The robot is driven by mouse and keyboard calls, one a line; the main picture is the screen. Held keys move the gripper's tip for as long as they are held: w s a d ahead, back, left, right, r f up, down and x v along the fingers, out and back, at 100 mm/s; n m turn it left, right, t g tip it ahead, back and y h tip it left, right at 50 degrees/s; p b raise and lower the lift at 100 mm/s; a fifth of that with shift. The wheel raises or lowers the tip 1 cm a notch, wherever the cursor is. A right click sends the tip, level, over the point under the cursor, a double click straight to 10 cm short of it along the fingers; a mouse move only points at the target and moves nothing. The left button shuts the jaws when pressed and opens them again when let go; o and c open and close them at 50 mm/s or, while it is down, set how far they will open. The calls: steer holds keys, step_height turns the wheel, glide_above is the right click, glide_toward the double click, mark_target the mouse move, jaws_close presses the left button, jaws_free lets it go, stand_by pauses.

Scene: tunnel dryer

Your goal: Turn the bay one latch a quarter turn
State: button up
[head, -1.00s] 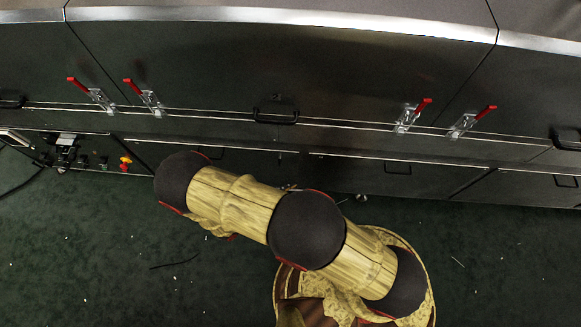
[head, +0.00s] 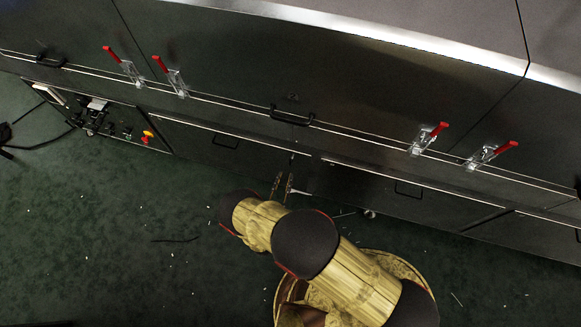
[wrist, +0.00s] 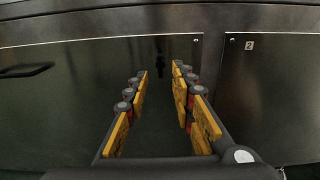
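A small dark latch (wrist: 160,72) sits near the upper right of a dark lower panel (wrist: 85,85) in the wrist view, left of a panel marked 2. I take it for the bay one latch; its number is not visible, and its slot angle is too dark to tell. In the head view a tiny mark on the lower panel (head: 215,143) near its right end may be the same latch (head: 292,159). My gripper (wrist: 160,84) is open and empty, its yellow-padded fingers on either side of the latch in the picture, apart from it. The gripper (head: 283,183) also shows in the head view, short of the panel.
The neighbouring panel (wrist: 270,90) carries a label 2 (wrist: 249,45). Red-handled clamps (head: 175,80) and a black handle (head: 291,115) line the upper door. The green floor (head: 110,230) has scraps and a dark strip.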

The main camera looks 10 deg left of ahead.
mark_target(290, 164)
steer(key=shift+w+d+b, duration=0.15)
steer(key=shift+w+b, duration=0.2)
steer(key=shift+w, duration=1.25)
steer(key=shift+w+d+b, duration=0.1)
steer(key=shift+w+b, duration=0.25)
steer(key=shift+w, duration=1.2)
steer(key=shift+c, duration=0.9)
steer(key=c, duration=0.4)
jaws_close()
